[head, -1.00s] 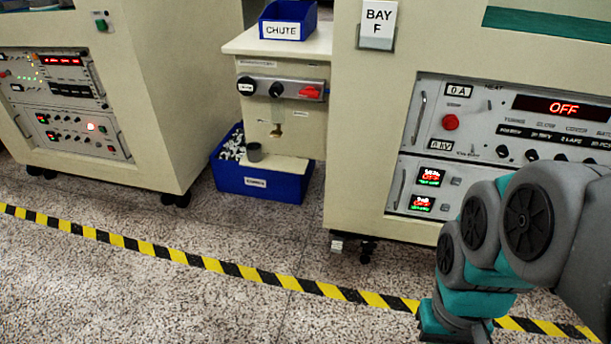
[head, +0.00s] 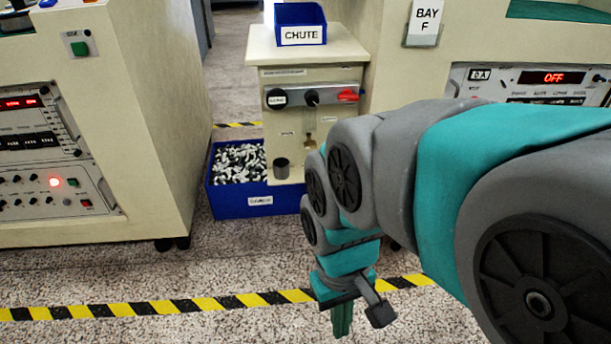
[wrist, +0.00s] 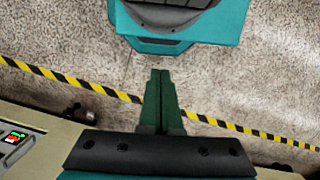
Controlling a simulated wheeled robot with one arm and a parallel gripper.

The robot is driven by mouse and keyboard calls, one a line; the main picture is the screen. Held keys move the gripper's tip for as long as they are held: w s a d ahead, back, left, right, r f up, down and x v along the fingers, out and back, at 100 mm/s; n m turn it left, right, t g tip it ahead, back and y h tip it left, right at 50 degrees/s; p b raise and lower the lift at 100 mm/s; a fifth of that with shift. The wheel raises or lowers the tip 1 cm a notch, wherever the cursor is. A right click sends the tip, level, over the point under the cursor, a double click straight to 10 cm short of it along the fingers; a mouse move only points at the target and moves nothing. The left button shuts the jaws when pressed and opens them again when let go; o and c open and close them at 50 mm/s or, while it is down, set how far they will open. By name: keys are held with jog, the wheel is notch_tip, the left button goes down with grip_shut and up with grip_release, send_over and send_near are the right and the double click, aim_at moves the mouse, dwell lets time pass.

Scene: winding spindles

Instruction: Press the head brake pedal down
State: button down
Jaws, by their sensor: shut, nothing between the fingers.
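My gripper (head: 342,322) hangs fingers down over the speckled floor, close to the striped tape. In the wrist view its green fingers (wrist: 160,85) are together with nothing between them. I cannot make out a part that is clearly the head brake pedal. In the wrist view a small dark foot fitting (wrist: 76,110) sticks out under the cream cabinet (wrist: 58,130), to the left of the fingers and apart from them. In the head view my arm hides much of the lower front of the Bay F cabinet (head: 385,70).
A chute stand (head: 345,75) with knobs is beyond my arm. A blue bin (head: 232,202) of pale pieces sits at its foot. Another cabinet (head: 165,130) stands left. Yellow-black tape (head: 190,306) crosses the floor. The floor at front left is clear.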

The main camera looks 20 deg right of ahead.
dwell(0.3)
jog(key=w+d+f+n+t+h+b, duration=0.15)
jog(key=w+d+f, duration=0.25)
jog(key=w+d, duration=0.55)
jog(key=w+d+f+n+t, duration=0.1)
jog(key=w+d+f+t, duration=0.3)
jog(key=w, duration=1)
jog(key=w+d+f+n+t+h, duration=0.15)
jog(key=w+d+f, duration=0.35)
jog(key=w+d, duration=0.5)
jog(key=w+d+f+n+t+y+b, duration=0.1)
jog(key=w+d+f+n, duration=0.1)
jog(key=w+d+f, duration=0.55)
jog(key=w+d+f+n+t+y+b, duration=0.1)
jog(key=w+d+f, duration=0.3)
jog(key=f, duration=0.6)
jog(key=s+d+f+n+t, duration=0.1)
jog(key=d+f, duration=0.3)
jog(key=f, duration=0.4)
jog(key=shift+s+f+n+t+y, duration=0.15)
jog(key=shift+s+n+t+y, duration=0.15)
jog(key=shift+s+t, duration=0.3)
jog(key=shift+s+f, duration=0.1)
